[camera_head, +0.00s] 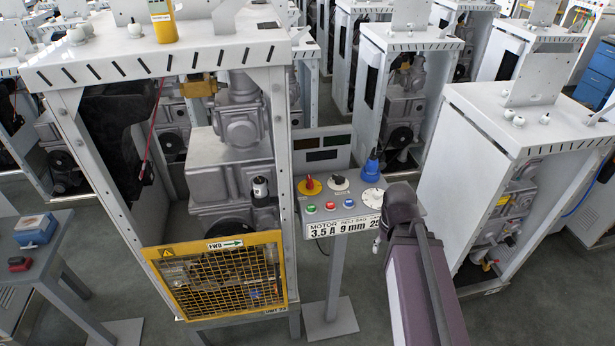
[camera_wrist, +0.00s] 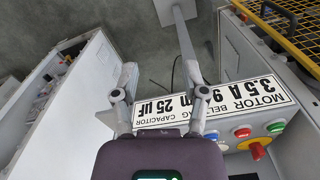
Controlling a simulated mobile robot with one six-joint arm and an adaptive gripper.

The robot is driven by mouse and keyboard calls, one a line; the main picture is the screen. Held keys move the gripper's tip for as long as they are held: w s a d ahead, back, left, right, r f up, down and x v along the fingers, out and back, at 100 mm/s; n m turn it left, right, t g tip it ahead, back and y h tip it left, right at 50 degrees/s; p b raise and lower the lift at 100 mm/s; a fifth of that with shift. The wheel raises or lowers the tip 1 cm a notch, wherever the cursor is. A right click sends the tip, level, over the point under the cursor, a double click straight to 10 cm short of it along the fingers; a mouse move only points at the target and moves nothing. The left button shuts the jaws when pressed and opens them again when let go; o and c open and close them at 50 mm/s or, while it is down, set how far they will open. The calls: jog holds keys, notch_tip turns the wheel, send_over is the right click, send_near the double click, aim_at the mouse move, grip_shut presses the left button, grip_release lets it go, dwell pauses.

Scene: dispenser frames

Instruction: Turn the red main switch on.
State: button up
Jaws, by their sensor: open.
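The red main switch (camera_head: 309,184) is a red handle on a yellow disc, at the left of the grey control panel (camera_head: 365,212). In the wrist view the red switch (camera_wrist: 257,151) is at the lower right, partly cut off from clear view by the steep angle. My gripper (camera_wrist: 160,76) is open and empty, its two fingers spread over the front of the panel's label plate (camera_wrist: 222,101). The switch lies to the right of the fingers in that view, apart from them. In the head view my arm comes in from the lower right and hides the panel's right end.
A green button (camera_wrist: 276,127), a red button (camera_wrist: 242,132) and a blue button (camera_head: 348,202) sit below the switch. A black knob (camera_head: 339,182) and a blue plug (camera_head: 371,168) are to its right. A machine cabinet with a yellow guard (camera_head: 222,275) stands close left; another cabinet (camera_head: 545,120) stands right.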

jog(key=shift+d, duration=0.2)
jog(key=o, duration=0.6)
jog(key=shift+d, duration=0.1)
jog(key=shift+w+r, duration=0.2)
jog(key=shift+w, duration=0.1)
notch_tip(320, 180, up, 14)
jog(key=n+p, duration=1.5)
jog(key=n, duration=0.6)
send_over(310, 179)
jog(key=shift+f+b, duration=0.1)
jog(key=shift+b, duration=0.3)
notch_tip(310, 179, down, 14)
jog(key=b, duration=1.3)
jog(key=shift+r, duration=0.2)
jog(key=shift+b, duration=0.3)
